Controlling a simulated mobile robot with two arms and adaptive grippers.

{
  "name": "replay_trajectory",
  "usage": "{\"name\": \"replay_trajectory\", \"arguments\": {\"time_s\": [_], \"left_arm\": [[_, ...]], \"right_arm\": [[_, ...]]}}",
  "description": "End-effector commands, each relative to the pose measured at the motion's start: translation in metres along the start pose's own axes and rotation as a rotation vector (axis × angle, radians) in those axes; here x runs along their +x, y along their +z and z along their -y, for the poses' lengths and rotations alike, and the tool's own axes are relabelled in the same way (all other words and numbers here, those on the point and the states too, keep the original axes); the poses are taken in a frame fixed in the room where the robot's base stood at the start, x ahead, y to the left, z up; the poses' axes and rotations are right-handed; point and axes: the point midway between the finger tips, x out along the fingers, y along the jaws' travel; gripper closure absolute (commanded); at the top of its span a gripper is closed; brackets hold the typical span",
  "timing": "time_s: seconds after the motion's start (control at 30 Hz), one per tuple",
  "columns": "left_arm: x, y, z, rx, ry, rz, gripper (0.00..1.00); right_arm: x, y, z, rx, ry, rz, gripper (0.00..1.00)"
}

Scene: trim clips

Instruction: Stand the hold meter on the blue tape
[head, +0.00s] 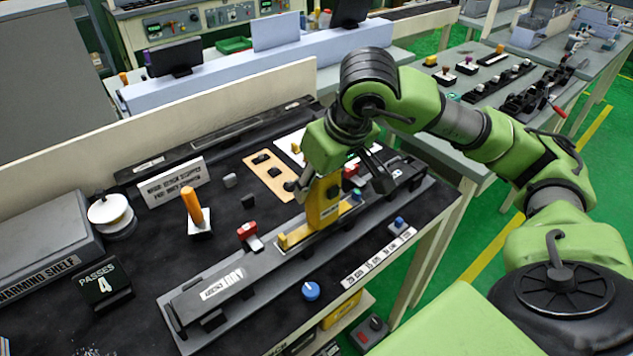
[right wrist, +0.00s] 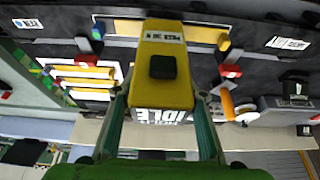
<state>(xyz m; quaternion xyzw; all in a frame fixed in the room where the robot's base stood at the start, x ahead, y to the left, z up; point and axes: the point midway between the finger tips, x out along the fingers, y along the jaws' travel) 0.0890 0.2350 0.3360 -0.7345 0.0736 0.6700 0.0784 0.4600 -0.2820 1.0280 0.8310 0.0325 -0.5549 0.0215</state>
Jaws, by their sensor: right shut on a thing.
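The hold meter (head: 323,203) is a yellow upright block with a label and a dark button, seen close in the right wrist view (right wrist: 166,50). My right gripper (head: 335,180) is shut on it, with a finger on each side in the right wrist view (right wrist: 163,105). The meter is over the yellow strip of the long grey fixture (head: 215,285); I cannot tell whether its base touches. A small blue piece (head: 357,194) shows just right of the meter; I cannot tell if it is the blue tape. My left gripper is not in view.
Red clamps (head: 248,232) stand along the fixture. A blue knob (head: 310,291) and a blue button (head: 399,222) are in front of it. Behind are an orange-handled stamp (head: 195,212), a tan board (head: 270,175) and a sign (head: 172,183).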

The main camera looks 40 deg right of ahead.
Motion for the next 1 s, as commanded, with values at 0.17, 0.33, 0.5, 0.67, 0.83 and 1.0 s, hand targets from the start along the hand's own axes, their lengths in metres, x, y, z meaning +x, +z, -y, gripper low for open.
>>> {"name": "replay_trajectory", "arguments": {"time_s": [0.17, 0.33, 0.5, 0.67, 0.83, 1.0], "left_arm": [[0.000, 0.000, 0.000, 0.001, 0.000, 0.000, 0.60], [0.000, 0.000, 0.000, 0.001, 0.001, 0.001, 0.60], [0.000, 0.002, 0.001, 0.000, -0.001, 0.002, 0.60], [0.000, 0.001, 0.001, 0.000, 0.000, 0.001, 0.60], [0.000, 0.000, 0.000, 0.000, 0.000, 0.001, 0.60], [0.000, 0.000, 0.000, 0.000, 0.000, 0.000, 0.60]], "right_arm": [[0.000, 0.000, 0.000, 0.000, 0.000, -0.001, 0.42], [0.000, 0.000, 0.000, 0.000, -0.001, -0.001, 0.42], [-0.002, 0.000, 0.000, 0.000, 0.000, -0.001, 0.42], [-0.021, -0.002, 0.000, -0.001, 0.000, -0.006, 0.42], [-0.059, -0.002, 0.000, 0.000, -0.001, -0.008, 0.42], [-0.094, -0.002, 0.000, 0.000, -0.001, -0.007, 0.42]]}}
